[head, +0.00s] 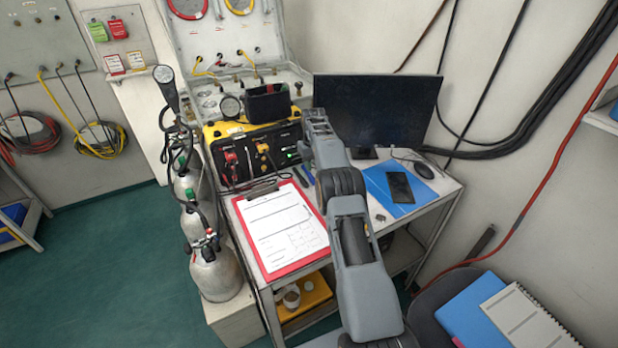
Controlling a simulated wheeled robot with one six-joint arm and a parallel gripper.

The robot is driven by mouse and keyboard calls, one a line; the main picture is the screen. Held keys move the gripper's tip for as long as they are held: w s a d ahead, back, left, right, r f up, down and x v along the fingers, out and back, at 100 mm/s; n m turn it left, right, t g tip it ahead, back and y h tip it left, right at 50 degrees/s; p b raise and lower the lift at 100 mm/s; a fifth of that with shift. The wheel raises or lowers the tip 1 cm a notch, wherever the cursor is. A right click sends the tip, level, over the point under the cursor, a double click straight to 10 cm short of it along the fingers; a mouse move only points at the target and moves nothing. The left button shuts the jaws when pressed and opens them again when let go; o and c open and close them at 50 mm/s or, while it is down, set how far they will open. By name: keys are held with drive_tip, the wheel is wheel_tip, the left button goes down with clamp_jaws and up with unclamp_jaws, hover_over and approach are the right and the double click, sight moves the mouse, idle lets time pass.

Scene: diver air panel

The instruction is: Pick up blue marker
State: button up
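A slim blue marker (308,172) lies on the table between the yellow-framed air panel and my arm, just above the upper right of the red clipboard. A darker pen-like piece lies close beside it on the left. My arm rises from the bottom of the head view and passes just right of the marker. The arm's far end is near the panel's right side. I cannot make out my gripper's fingers, and nothing held is visible.
A red clipboard (281,228) with papers covers the table's front left. The air panel (262,150) stands behind it. A monitor (378,108) stands at the back right. A blue folder (385,180) with a phone (400,187) lies right of my arm. Gas cylinders (212,270) stand left.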

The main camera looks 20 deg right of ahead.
sight(312, 178)
drive_tip(key=shift+s+a+f+p, duration=0.1)
drive_tip(key=shift+f+p, duration=0.4)
drive_tip(key=shift+f, duration=2.5)
drive_tip(key=c, duration=0.4)
drive_tip(key=shift+r, duration=0.1)
